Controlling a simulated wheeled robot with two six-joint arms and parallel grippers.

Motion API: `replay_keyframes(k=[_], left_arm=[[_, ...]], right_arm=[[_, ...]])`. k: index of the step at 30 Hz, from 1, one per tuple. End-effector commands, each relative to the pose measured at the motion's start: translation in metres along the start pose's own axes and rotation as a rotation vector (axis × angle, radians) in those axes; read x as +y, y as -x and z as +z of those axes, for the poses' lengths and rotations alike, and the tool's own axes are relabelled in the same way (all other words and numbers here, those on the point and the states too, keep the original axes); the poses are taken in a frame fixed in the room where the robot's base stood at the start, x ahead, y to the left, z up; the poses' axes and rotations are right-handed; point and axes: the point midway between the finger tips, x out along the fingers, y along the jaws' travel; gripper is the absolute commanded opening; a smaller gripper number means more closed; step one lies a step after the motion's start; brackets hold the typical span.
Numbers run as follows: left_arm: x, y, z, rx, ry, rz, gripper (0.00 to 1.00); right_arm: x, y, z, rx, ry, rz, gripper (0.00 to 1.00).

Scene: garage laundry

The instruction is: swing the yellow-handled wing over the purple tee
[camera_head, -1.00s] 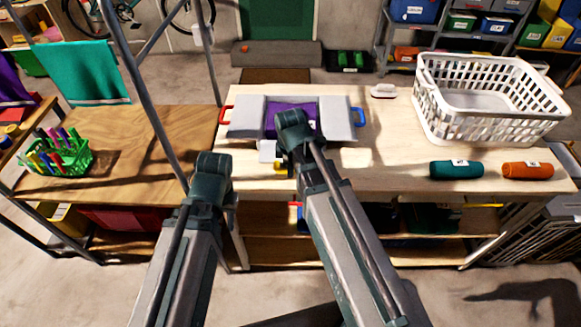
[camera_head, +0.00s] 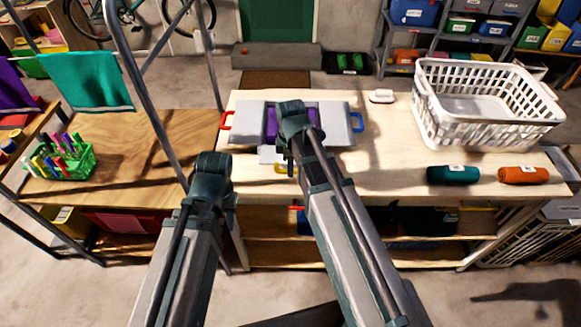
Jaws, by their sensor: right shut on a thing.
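A folding board lies on the pale workbench, with a grey left wing (camera_head: 249,120) and a grey right wing (camera_head: 338,124). The purple tee (camera_head: 271,124) lies in its middle, partly hidden by my right arm. The board's lower wing (camera_head: 270,154) shows at the near side, with its yellow handle (camera_head: 281,168) at the bench's front part. My right gripper (camera_head: 291,167) is at this handle and shut on it; the fingers are mostly hidden by the arm. My left arm stands before the gap between the benches; its gripper (camera_head: 231,201) is mostly hidden, its opening unclear.
A red handle (camera_head: 227,120) and a blue handle (camera_head: 357,122) stick out at the board's sides. A white basket (camera_head: 485,128), a teal roll (camera_head: 453,175) and an orange roll (camera_head: 524,175) are at the right. A metal frame post (camera_head: 155,105) rises near my left arm.

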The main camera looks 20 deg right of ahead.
Motion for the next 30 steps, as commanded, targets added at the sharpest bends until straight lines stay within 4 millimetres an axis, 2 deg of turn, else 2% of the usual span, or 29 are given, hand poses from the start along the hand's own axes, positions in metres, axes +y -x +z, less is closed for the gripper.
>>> replay_keyframes(k=[1,12,21,30], left_arm=[[-0.001,0.013,0.001,0.000,0.000,0.000,0.35],[-0.005,0.052,0.003,0.000,-0.001,0.000,0.35],[-0.007,0.075,0.004,0.000,-0.002,0.000,0.35],[-0.008,0.088,0.005,0.000,-0.002,0.000,0.35]], right_arm=[[0.007,0.013,0.000,0.000,-0.001,0.005,0.00],[0.040,0.051,0.000,-0.002,-0.001,0.013,0.00],[0.074,0.072,0.001,-0.003,-0.002,0.012,0.00],[0.111,0.083,0.000,-0.001,0.000,0.011,0.00]])
